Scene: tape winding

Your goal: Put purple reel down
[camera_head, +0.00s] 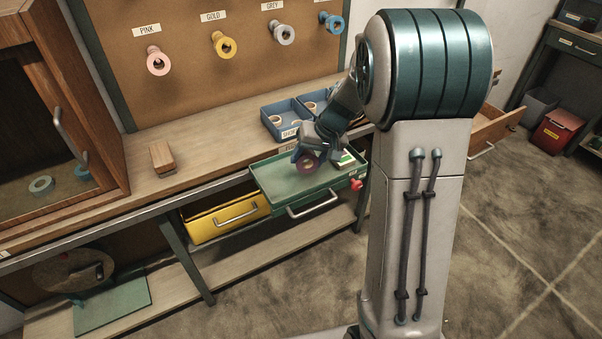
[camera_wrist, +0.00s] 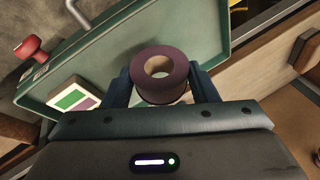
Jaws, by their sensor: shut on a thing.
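The purple reel (camera_head: 308,163) is a short roll with a tan core. My gripper (camera_head: 310,155) is shut on it above the green tray (camera_head: 270,177). In the wrist view the purple reel (camera_wrist: 160,76) sits between the two blue fingers of my gripper (camera_wrist: 160,90), with its round face and core hole showing. The green tray (camera_wrist: 205,25) lies behind the reel there. I cannot tell whether the reel touches the tray floor.
A card with green and purple patches (camera_wrist: 75,102) and a red knob (camera_wrist: 30,47) are at the tray. Blue bins (camera_head: 287,113) stand behind it on the bench. A yellow drawer (camera_head: 225,218) is open to its left. A wooden block (camera_head: 162,157) lies farther left.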

